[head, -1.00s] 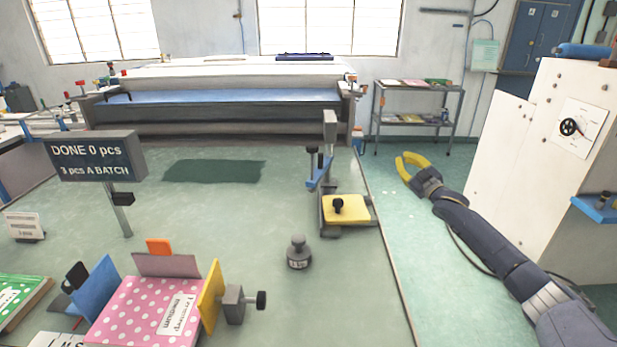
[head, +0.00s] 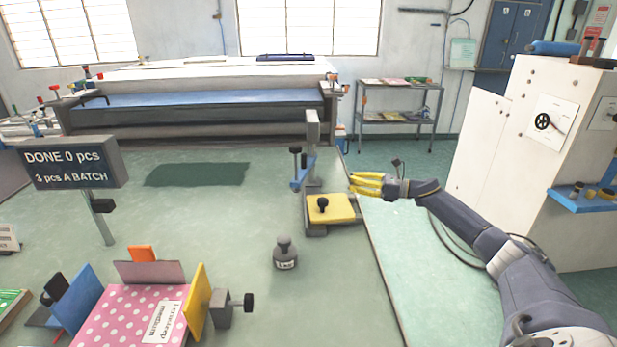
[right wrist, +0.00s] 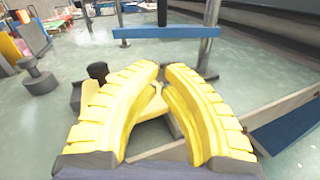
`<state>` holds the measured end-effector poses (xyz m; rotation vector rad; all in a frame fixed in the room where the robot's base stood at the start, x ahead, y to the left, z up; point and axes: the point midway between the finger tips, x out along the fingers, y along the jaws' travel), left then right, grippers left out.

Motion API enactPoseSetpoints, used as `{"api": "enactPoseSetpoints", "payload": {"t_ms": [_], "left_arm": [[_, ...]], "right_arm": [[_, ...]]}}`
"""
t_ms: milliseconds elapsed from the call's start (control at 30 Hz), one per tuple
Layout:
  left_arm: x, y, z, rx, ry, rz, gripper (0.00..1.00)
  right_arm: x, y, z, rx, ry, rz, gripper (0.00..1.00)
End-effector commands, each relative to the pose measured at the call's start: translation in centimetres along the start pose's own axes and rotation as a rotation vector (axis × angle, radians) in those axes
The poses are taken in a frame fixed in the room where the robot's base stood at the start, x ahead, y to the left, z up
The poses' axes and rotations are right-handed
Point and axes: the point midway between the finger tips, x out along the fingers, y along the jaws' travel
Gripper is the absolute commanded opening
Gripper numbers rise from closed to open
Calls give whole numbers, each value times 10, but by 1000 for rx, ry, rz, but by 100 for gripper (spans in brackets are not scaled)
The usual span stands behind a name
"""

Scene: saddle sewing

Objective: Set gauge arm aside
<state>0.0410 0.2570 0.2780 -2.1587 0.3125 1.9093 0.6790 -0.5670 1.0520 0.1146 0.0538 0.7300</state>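The gauge arm seems to be the blue bar (head: 303,173) with a black knob, on the grey fixture's post (head: 313,135) at the table's right edge. In the right wrist view the blue bar (right wrist: 165,32) lies crosswise beyond my fingertips. A yellow plate (head: 342,208) with a black knob sits at the fixture's foot. My right gripper (head: 353,183) is just right of the post, above the yellow plate's level. Its yellow fingers (right wrist: 163,71) are apart with a narrow gap at the tips and nothing held. My left gripper is not in view.
A grey weight (head: 285,254) stands on the table left of the fixture. A pink dotted book (head: 130,315) sits among coloured plates at the front. A sign (head: 70,163) stands at left. A dark green patch (head: 197,174) lies on clear table.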

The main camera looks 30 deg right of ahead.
Motion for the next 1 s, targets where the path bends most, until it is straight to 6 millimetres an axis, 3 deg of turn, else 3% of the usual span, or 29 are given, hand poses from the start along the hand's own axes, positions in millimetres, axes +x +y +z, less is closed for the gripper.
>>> {"api": "enactPoseSetpoints", "payload": {"t_ms": [367,1000], "left_arm": [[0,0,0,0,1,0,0],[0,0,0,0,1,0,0]], "right_arm": [[11,5,2,-126,-8,22,0],[113,7,3,-125,-9,21,0]]}}
